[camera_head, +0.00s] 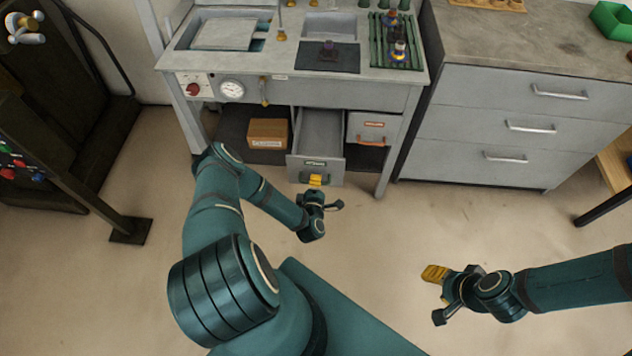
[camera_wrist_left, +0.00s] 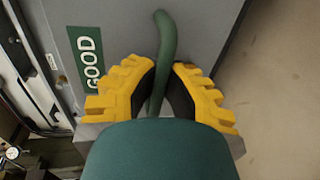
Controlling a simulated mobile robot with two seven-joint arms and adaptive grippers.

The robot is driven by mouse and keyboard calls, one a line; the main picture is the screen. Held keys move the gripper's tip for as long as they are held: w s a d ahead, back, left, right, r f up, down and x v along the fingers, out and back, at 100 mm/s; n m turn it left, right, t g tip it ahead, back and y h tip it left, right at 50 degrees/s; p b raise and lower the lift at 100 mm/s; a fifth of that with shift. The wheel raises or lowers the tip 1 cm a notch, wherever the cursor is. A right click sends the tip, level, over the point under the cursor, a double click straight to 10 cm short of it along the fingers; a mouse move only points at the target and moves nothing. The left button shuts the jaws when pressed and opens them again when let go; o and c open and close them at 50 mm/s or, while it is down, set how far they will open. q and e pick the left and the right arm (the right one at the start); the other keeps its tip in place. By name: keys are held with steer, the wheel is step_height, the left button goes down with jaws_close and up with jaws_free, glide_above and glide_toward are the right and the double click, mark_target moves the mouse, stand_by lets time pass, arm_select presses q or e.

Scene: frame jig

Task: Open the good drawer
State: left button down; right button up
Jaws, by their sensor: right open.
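The good drawer (camera_head: 320,130) stands pulled out under the workbench, and its empty inside shows in the head view. Its grey front carries a green GOOD label, which reads clearly in the left wrist view (camera_wrist_left: 88,60). My left gripper (camera_head: 316,180) is at the drawer front. In the left wrist view its yellow fingers (camera_wrist_left: 163,85) are closed on both sides of the green handle (camera_wrist_left: 165,35); part of the handle is hidden behind my wrist. My right gripper (camera_head: 436,274) is open and empty above the floor at the right.
A second drawer with a red label and orange handle (camera_head: 371,140) is shut, right of the open one. A cardboard box (camera_head: 267,133) sits on the lower shelf to the left. A grey cabinet (camera_head: 520,125) stands to the right. The floor in front is clear.

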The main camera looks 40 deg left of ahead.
arm_select(q)
steer(key=shift+s+d, duration=0.25)
steer(key=shift+s, duration=0.05)
steer(key=c, duration=1)
jaws_free()
steer(key=v, duration=1.2)
